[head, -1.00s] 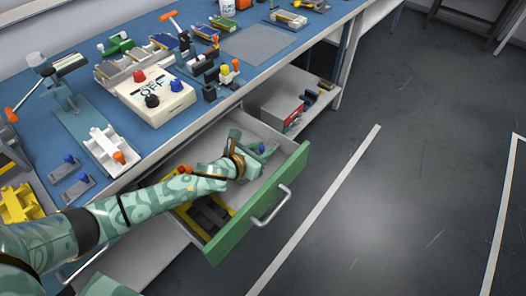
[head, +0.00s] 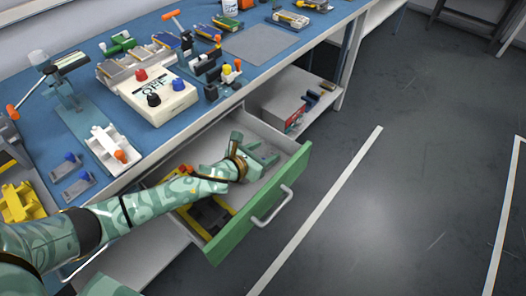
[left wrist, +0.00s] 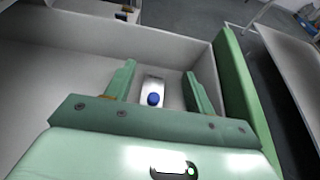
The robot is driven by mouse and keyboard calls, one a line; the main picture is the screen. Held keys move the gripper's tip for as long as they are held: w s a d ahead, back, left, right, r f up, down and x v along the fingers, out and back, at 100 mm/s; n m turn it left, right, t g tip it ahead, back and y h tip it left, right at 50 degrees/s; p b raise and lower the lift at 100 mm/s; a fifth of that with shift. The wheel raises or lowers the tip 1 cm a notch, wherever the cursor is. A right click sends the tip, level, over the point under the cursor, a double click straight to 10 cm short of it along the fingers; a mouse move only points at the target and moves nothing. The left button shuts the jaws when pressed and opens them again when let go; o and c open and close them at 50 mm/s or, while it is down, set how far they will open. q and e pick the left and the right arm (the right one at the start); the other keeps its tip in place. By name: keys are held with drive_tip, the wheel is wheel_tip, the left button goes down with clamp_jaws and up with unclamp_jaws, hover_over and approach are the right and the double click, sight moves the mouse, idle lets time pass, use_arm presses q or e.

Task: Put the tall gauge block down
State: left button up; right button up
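A silver block with a blue knob (left wrist: 153,91), which looks like the gauge block, stands on the floor of the open drawer (head: 264,212). My left gripper (head: 259,150) reaches down into the drawer. In the left wrist view my left gripper (left wrist: 160,88) has its fingers apart, one on each side of the block, with a gap to both. In the head view the gripper hides the block. My right gripper is not in view.
Yellow and black parts (head: 208,212) lie in the drawer's near-left part. On the blue bench stand a white switch box (head: 158,95), a clamp fixture (head: 112,148) and two grey pieces with blue knobs (head: 78,184). The drawer floor around the block is mostly bare.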

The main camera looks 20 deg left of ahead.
use_arm(q)
drive_tip(key=shift+r, duration=0.1)
drive_tip(key=shift+r, duration=0.35)
drive_tip(key=p+v, duration=0.5)
drive_tip(key=v, duration=0.7)
drive_tip(key=shift+r, duration=0.2)
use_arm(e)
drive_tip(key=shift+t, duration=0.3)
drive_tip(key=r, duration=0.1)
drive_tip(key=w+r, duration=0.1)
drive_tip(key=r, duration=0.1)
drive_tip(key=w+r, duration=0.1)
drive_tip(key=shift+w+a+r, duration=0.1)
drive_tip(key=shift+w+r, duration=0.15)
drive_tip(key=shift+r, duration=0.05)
use_arm(q)
drive_tip(key=shift+c, duration=0.3)
